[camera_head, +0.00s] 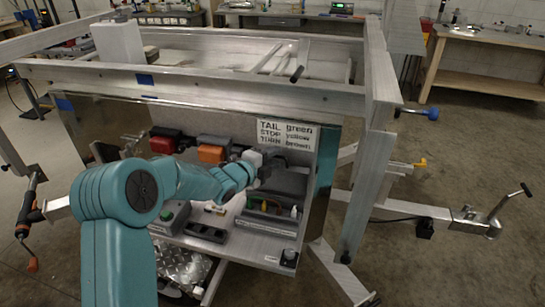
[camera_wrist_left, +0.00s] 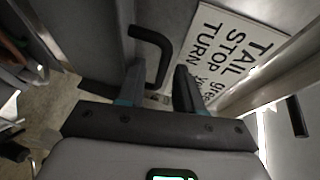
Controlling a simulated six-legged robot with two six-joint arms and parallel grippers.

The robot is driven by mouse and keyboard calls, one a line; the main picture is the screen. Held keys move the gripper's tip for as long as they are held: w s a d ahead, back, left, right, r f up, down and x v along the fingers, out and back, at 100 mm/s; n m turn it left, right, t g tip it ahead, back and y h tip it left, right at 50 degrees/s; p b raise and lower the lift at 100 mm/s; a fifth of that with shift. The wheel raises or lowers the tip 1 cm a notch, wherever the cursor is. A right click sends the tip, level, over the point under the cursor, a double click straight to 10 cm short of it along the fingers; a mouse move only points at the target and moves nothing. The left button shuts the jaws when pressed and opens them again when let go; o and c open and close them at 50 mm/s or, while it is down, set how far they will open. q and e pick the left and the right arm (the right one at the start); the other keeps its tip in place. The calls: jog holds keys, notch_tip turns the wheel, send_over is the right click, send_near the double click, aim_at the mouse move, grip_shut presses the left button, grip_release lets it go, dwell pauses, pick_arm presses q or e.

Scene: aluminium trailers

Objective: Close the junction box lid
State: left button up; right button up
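The junction box (camera_head: 268,222) sits on the trailer's grey shelf, with small coloured parts showing inside its open top. Its dark grey lid (camera_head: 287,182) appears raised behind the box, partly hidden by my gripper. My left gripper (camera_head: 268,163) is at the lid's upper left, below the label sign. In the left wrist view, my left gripper (camera_wrist_left: 158,88) has its two dark fingers apart. A curved black handle (camera_wrist_left: 165,45) shows just beyond and between them; I cannot tell whether they touch it. My right gripper is not in view.
A white sign (camera_head: 285,134) reads TAIL green, STOP yellow, TURN brown. Red (camera_head: 163,142) and orange (camera_head: 211,153) lamps are left of it. A black socket strip (camera_head: 206,232) lies left of the box. An aluminium post (camera_head: 375,160) stands to the right.

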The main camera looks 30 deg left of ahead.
pick_arm(q)
grip_shut()
dwell(1.5)
